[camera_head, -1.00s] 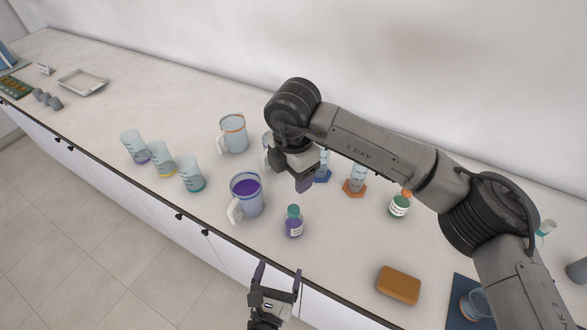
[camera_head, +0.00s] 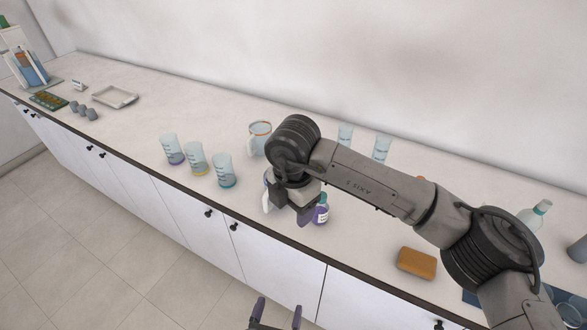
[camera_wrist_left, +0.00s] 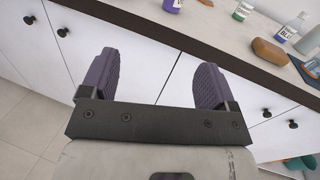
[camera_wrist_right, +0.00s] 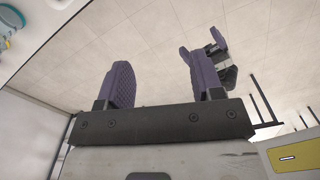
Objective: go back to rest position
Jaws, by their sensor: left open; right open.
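My left gripper (camera_head: 279,313) is at the bottom edge of the head view, in front of the counter's cabinet doors. In the left wrist view its two purple fingers (camera_wrist_left: 152,78) are apart with nothing between them. My left gripper also shows small there (camera_wrist_right: 215,55).
The counter (camera_head: 130,130) holds three beakers (camera_head: 197,162), a jug (camera_head: 260,138), a brown block (camera_head: 416,263), a white tray (camera_head: 115,96) and clear cylinders (camera_head: 381,148) at the back. My right arm hides part of the counter. The floor (camera_head: 80,240) in front is clear.

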